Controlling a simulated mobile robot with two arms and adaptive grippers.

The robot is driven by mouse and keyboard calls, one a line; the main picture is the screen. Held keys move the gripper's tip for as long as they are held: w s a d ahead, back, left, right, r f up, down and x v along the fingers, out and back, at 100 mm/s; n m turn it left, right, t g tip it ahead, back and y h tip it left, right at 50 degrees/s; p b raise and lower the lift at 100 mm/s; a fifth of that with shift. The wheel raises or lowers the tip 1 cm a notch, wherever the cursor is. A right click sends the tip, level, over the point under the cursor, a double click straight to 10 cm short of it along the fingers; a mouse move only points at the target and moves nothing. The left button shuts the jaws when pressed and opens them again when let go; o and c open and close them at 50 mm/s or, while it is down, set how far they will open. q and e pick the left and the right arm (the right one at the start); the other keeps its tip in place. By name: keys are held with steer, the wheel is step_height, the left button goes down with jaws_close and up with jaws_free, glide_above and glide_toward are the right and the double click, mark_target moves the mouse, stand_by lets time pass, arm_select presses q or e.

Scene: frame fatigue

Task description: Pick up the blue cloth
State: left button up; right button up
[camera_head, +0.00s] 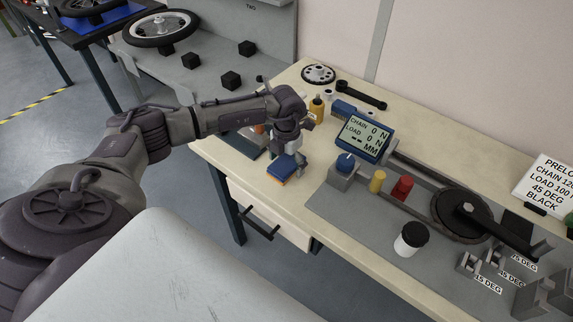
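A small folded blue piece (283,165), which looks like the blue cloth, lies on the near left part of the workbench top, with an orange edge along its lower side. My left gripper (291,153) points down just above and behind it, close to its far right side. The fingers are small and partly hidden by the wrist, so I cannot tell whether they touch the cloth or how far apart they are. My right gripper is not in view.
A display unit (365,138), a blue-topped grey block (343,170), yellow and red cylinders (402,188) and a black-lidded white cup (411,238) stand to the right. A yellow bottle (317,108) is behind the gripper. A drawer (268,215) hangs below the bench's front edge.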

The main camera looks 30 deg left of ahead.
mark_target(286, 162)
arm_select(q)
steer(key=c, duration=0.9)
step_height(286, 162, up, 10)
steer(key=shift+r+b, duration=0.1)
steer(key=shift+b, duration=0.75)
steer(key=o, duration=0.5)
steer(key=c, duration=0.4)
